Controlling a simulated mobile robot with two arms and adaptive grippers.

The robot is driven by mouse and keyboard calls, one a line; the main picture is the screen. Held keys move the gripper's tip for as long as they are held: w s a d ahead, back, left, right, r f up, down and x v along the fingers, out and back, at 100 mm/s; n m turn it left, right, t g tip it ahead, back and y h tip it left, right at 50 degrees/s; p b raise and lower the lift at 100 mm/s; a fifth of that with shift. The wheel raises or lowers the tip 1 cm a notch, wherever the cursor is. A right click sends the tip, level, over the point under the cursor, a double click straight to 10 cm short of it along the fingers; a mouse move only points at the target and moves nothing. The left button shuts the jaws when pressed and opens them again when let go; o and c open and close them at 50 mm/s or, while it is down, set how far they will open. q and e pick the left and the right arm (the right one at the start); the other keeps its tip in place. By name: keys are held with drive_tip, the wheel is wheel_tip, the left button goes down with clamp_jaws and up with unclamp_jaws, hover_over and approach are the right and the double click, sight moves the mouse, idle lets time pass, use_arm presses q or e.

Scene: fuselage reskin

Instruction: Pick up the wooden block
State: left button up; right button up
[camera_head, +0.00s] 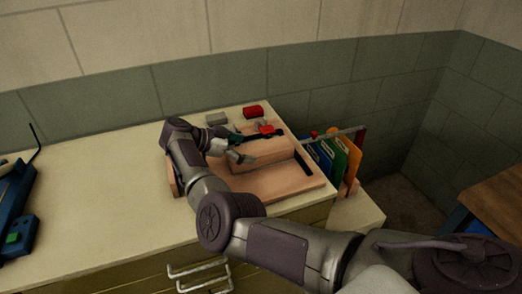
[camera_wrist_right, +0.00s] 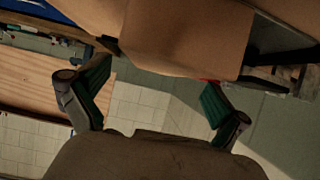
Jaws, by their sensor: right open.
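The wooden block (camera_head: 265,150) is a light brown, box-shaped piece lying on the wooden board (camera_head: 290,186) on the bench. My right gripper (camera_head: 238,147) is at the left end of the block, with its fingers spread. In the right wrist view the block (camera_wrist_right: 185,35) fills the top middle. There the open right gripper (camera_wrist_right: 157,77) has one finger on each side below the block, with nothing clearly held between them. I cannot tell whether a fingertip touches the block. My left gripper is out of view.
A red-and-black tool (camera_head: 266,131) lies behind the block. Coloured binders (camera_head: 335,157) stand at the right. A blue device (camera_head: 15,225) is at the far left. The bench's left middle (camera_head: 95,190) is clear.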

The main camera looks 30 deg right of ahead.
sight(254, 150)
drive_tip(key=shift+d+f, duration=0.15)
drive_tip(key=shift+d, duration=0.2)
drive_tip(key=p+x, duration=0.2)
drive_tip(key=x, duration=0.3)
drive_tip(key=shift+w+a, duration=0.1)
drive_tip(key=shift+a, duration=0.1)
drive_tip(key=c, duration=0.4)
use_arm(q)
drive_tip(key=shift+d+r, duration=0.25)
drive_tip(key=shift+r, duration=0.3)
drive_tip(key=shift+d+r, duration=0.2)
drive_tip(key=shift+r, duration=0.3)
use_arm(e)
drive_tip(key=c, duration=1.1)
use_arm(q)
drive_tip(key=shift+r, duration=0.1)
